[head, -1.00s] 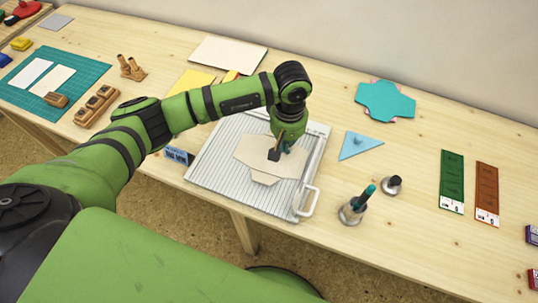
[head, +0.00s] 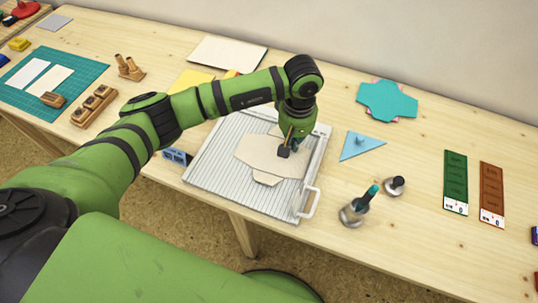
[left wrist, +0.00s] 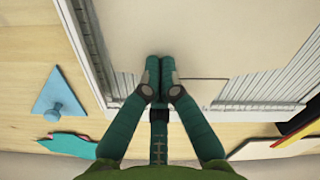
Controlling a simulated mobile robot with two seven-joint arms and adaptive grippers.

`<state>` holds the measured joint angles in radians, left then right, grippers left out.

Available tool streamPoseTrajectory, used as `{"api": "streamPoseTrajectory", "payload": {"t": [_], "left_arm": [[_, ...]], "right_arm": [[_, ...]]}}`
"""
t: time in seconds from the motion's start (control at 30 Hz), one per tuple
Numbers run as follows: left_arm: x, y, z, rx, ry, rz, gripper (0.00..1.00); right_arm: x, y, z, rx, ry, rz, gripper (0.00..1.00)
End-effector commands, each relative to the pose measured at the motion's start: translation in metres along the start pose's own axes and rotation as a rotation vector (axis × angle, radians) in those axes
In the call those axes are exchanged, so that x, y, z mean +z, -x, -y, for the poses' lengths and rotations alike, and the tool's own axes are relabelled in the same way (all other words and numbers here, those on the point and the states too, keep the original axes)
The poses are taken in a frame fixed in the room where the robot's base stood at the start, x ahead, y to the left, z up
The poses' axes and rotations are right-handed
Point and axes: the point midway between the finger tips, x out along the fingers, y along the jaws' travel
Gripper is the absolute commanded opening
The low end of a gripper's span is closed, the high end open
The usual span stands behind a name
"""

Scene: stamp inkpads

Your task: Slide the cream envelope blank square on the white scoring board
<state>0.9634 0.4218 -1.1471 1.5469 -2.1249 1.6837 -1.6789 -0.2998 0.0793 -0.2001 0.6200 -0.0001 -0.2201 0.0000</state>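The cream envelope blank (head: 258,158) lies flat on the white scoring board (head: 213,165), with its flaps spread and a small flap toward the front. My left gripper (head: 284,153) points down onto the right part of the blank. In the left wrist view its fingers (left wrist: 160,72) are together, with the tips at the blank (left wrist: 205,40) and nothing visible between them. Whether the tips press on it I cannot tell. The board's ribbed surface also shows in the left wrist view (left wrist: 275,85). The arm hides a little of the blank's far side. My right gripper is not in view.
A white handle (head: 310,203) stands at the board's front right corner. To the right are a blue triangle (head: 361,146), a metal pot with a teal-topped tool (head: 354,212) and a dark-knobbed stamp (head: 394,186). A small blue block (head: 177,156) stands at the board's left edge.

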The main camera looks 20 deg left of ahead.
Motion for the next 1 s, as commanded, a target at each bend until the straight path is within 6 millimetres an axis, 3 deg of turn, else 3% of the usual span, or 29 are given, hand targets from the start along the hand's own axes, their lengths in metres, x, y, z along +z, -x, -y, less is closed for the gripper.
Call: {"api": "streamPoseTrajectory", "payload": {"t": [0.5, 1.0], "left_arm": [[-0.005, -0.002, -0.017, 0.001, 0.0, -0.002, 0.0], [-0.004, -0.001, -0.02, 0.0, -0.001, 0.0, 0.0]], "right_arm": [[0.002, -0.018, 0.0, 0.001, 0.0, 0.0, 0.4], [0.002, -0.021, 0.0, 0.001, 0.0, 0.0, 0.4]]}}
